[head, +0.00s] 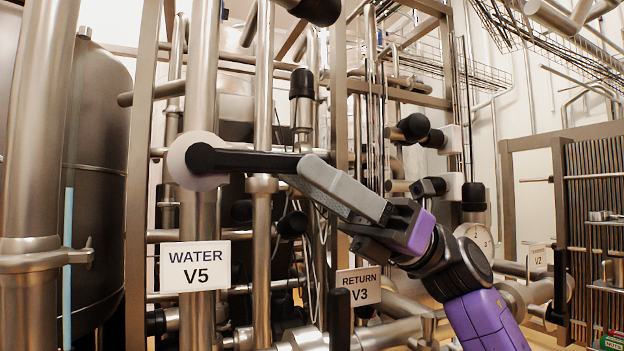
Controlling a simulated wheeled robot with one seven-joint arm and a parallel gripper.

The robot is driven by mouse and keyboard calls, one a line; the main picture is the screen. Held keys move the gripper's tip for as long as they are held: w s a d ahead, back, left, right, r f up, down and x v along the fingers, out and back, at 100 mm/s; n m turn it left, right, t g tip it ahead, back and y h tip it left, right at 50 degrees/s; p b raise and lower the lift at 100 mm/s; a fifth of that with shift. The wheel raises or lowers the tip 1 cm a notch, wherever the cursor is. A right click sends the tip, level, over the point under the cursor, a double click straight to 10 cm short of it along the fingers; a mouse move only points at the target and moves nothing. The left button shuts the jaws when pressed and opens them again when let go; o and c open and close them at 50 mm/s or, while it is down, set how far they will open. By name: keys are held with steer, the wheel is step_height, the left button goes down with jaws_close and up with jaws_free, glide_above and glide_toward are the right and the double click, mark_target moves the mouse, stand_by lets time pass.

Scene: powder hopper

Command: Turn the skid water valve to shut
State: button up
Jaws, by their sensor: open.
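The water valve has a pale round disc (182,160) on a vertical steel pipe. Its black lever (250,160) points right, nearly level, across the pipe. The sign "WATER V5" (195,266) hangs below it on the same pipe. My gripper (298,176) reaches up from the lower right, its fingertips at the outer part of the lever. It is open. The upper grey finger overlaps the lever's end in the picture. I cannot tell whether the lever lies between the fingers or touches them.
A "RETURN V3" sign (358,286) is below my gripper. A large tank (95,150) stands at the left. Vertical pipes and frame posts crowd the space around the lever. A rack (590,200) stands at the far right.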

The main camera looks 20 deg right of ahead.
steer(key=v, duration=0.7)
steer(key=shift+d+f, duration=0.2)
steer(key=shift+d, duration=0.05)
stand_by(0.5)
